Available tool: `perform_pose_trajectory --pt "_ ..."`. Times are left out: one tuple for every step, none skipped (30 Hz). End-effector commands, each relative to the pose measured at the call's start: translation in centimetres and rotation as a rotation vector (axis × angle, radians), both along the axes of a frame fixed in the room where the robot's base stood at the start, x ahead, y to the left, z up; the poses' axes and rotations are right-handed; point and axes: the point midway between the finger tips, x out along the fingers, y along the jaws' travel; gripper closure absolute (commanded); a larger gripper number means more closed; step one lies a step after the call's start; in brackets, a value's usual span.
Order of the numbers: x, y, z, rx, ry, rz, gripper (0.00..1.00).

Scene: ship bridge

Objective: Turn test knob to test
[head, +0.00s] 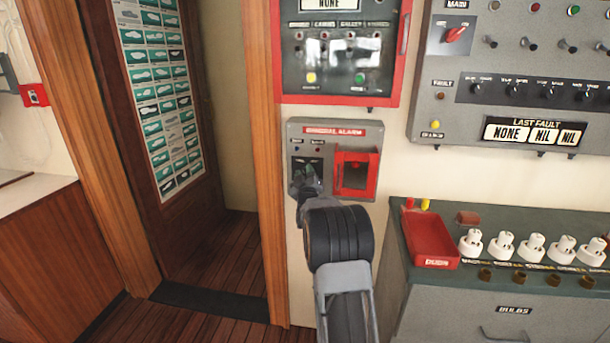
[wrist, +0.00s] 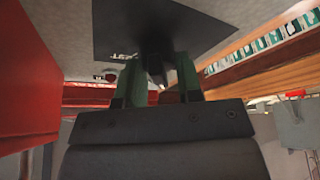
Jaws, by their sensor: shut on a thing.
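The grey general alarm panel (head: 296,131) is on the wall in the middle of the head view. A black plate at its left side carries the dark test knob (wrist: 156,66). My gripper (head: 309,178) is at this plate, with its green fingers on either side of the knob. It is shut on the knob. My gripper and arm hide most of the knob in the head view. In the wrist view, a test label (wrist: 123,56) shows on the plate beside the left finger. The exact angle of the knob is hard to tell.
A red cover (head: 357,157) sits on the panel just right of my gripper. A red-framed panel (head: 340,95) hangs above. To the right stand a grey cabinet (head: 545,310), a red tray (head: 431,240) and several white bulb holders. A wooden door frame (head: 262,200) is close on the left.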

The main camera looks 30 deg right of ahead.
Motion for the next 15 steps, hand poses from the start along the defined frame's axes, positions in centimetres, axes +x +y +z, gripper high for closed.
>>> perform_pose_trajectory --pt "0.0 0.0 0.0 0.0 0.0 0.0 0.91" --pt "0.0 0.0 -0.02 0.001 0.0 0.0 0.91" --pt "0.0 0.01 -0.05 0.002 -0.002 0.0 0.91" --pt "0.0 0.01 -0.08 0.004 -0.004 0.0 0.91" --pt "0.0 0.01 -0.14 0.007 -0.007 0.0 0.91" --pt "0.0 0.01 -0.2 0.013 -0.013 0.0 0.91" --pt "0.0 0.01 -0.27 0.02 -0.018 0.0 0.91" --pt "0.0 0.0 -0.35 0.027 -0.025 0.0 0.91" --pt "0.0 0.01 -0.42 0.037 -0.037 0.0 0.91" --pt "0.01 0.03 -0.49 0.046 -0.047 0.001 0.91" --pt "0.02 0.04 -0.54 0.059 -0.059 0.001 0.91" --pt "0.02 0.04 -0.6 0.077 -0.078 0.001 0.91" --pt "0.03 0.06 -0.66 0.091 -0.092 0.002 0.91" --pt "0.03 0.05 -0.72 0.108 -0.109 0.001 0.91" --pt "0.03 0.07 -0.8 0.131 -0.131 0.001 0.91"
